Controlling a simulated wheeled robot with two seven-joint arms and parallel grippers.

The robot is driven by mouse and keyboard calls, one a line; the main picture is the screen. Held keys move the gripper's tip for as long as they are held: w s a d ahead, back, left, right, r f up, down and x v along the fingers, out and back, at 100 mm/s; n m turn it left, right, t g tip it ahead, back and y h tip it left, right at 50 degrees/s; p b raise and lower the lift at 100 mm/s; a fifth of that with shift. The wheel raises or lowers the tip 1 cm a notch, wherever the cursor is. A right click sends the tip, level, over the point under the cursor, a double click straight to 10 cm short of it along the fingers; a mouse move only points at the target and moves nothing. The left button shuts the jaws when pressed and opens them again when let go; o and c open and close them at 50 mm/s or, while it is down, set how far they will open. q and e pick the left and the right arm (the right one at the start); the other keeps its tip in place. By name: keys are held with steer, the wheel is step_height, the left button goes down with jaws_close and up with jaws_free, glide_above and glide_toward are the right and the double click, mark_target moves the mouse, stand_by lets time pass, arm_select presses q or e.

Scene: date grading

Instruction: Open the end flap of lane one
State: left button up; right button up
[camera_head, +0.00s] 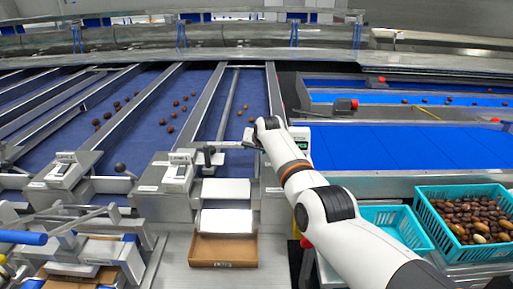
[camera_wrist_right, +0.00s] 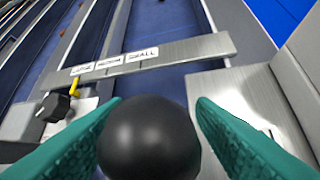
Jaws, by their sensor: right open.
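The end of a blue belt lane (camera_head: 247,100) with a few dates on it lies just beyond my right gripper (camera_head: 252,138). In the right wrist view a black ball knob (camera_wrist_right: 149,138) sits between the teal fingers of the right gripper (camera_wrist_right: 150,135). The fingers are open, one on each side of the knob; I cannot tell if they touch it. A metal bar with white labels (camera_wrist_right: 155,57) crosses the lane behind the knob. My left gripper is not in view.
Neighbouring lanes (camera_head: 150,100) carry scattered dates. A cardboard box (camera_head: 222,262) stands below the lane end. A teal crate full of dates (camera_head: 425,222) is at right, with another teal crate (camera_head: 412,238) beside it, partly hidden by my arm. A bright blue belt (camera_head: 400,147) lies at right.

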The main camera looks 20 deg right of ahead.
steer(key=shift+r, duration=0.15)
steer(key=shift+s+r+p, duration=0.45)
steer(key=shift+r, duration=0.15)
steer(key=b+v, duration=0.1)
steer(key=v, duration=0.9)
steer(key=shift+s, duration=0.25)
steer(key=shift+f, duration=0.1)
